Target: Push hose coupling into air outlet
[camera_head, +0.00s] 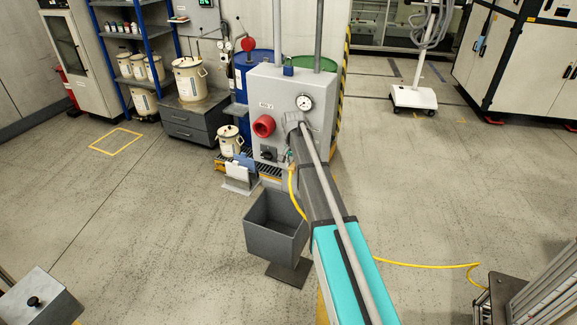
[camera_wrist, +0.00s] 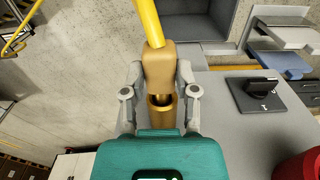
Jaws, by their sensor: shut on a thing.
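In the wrist view, my gripper (camera_wrist: 160,72) is shut on the hose coupling (camera_wrist: 159,66), a tan, brass-coloured block with the yellow hose (camera_wrist: 148,22) leading out of its far end. Directly below the coupling is the brass air outlet (camera_wrist: 162,116), a round socket with a dark opening partly showing. The two look roughly in line. I cannot tell whether the coupling touches the outlet or has entered it. In the head view, my arm hides the coupling and outlet at the grey cabinet (camera_head: 285,84); the yellow hose (camera_head: 293,189) hangs below it.
The cabinet bears a gauge (camera_head: 304,102), a red button (camera_head: 264,126) and a black switch (camera_wrist: 256,94). A grey open bin (camera_head: 272,229) stands in front. The hose runs along the floor to the right. A lidded pot (camera_head: 230,141) stands left of the cabinet. Open floor lies on both sides.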

